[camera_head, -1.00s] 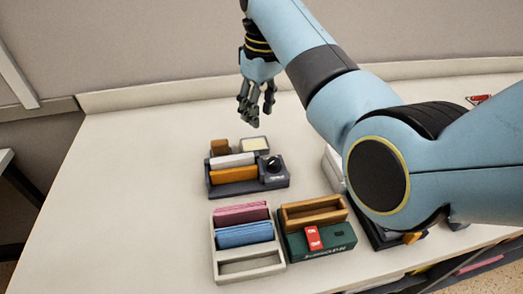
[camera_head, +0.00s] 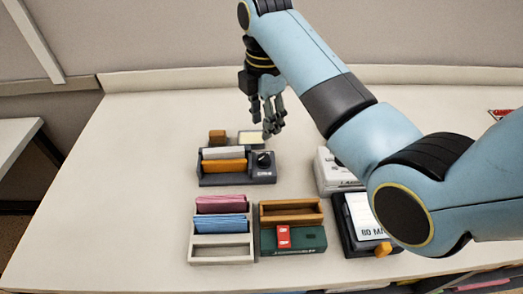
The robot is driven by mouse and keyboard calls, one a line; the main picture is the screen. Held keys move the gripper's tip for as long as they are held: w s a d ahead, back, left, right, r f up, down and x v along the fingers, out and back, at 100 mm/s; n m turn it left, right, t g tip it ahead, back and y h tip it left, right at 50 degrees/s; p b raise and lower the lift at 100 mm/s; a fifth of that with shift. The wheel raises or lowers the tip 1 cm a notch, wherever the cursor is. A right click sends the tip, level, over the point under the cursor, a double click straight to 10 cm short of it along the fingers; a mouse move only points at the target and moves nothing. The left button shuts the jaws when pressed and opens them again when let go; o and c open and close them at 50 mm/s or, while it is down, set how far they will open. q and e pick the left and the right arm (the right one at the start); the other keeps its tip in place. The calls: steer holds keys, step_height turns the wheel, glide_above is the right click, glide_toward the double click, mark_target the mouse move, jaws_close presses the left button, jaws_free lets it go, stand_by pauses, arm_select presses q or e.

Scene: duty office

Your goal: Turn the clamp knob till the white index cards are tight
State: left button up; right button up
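A dark clamp holder (camera_head: 235,181) stands at the back middle of the table. White index cards (camera_head: 223,153) stand in it behind an orange block or card stack (camera_head: 222,166). The round black clamp knob (camera_head: 264,159) is at the holder's right end. How tight the cards are cannot be told. My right gripper (camera_head: 268,126) hangs fingers down above and behind the knob, apart from it. Its fingers look spread, with nothing between them. My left gripper is not in view.
A grey tray (camera_head: 222,260) with pink and blue cards stands in front. Beside it are a wooden tray (camera_head: 291,218), a green box (camera_head: 312,240) with a red switch, and a black device (camera_head: 352,245). A white box (camera_head: 326,171) is partly behind my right arm. The table's left side is clear.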

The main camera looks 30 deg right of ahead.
mark_target(264, 157)
step_height(264, 157, down, 11)
steer(key=shift+s+r+p, duration=0.1)
steer(key=shift+p, duration=0.4)
jaws_close()
